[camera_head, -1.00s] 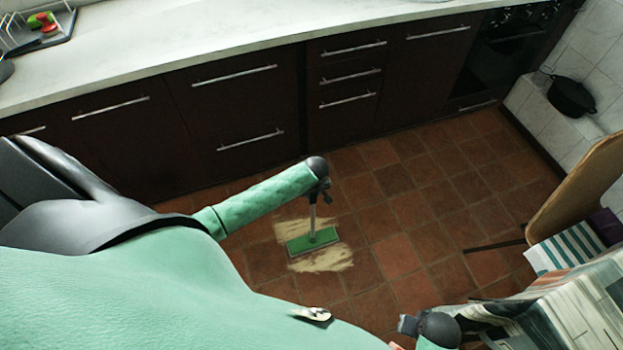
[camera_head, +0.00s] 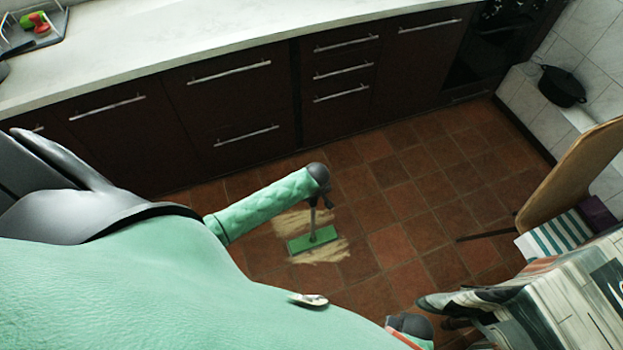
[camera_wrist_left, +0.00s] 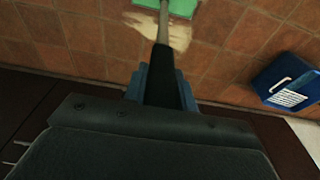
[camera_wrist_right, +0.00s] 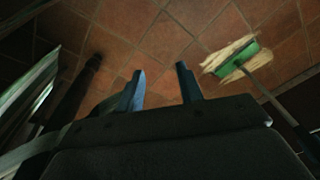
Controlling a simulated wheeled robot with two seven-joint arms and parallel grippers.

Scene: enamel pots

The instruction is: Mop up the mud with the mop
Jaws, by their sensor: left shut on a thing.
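The mop has a flat green head (camera_head: 312,240) and a thin grey pole (camera_wrist_left: 165,28) with a dark grip. Its head lies flat on the pale tan mud (camera_head: 322,256) on the tiled floor, and mud shows on both sides of it. My left gripper (camera_head: 325,198) is shut on the mop's dark grip, above the head; the left wrist view shows this grip (camera_wrist_left: 162,80) between the fingers. My right gripper (camera_wrist_right: 160,80) is open and empty above the floor. The mop head also shows in the right wrist view (camera_wrist_right: 243,62).
Dark cabinets (camera_head: 230,100) line the back under a pale counter (camera_head: 200,30). A wooden board (camera_head: 575,175), striped cloth (camera_head: 552,238) and cloth-covered furniture (camera_head: 560,300) crowd the right. A blue container (camera_wrist_left: 287,80) shows in the left wrist view. Floor right of the mud is clear.

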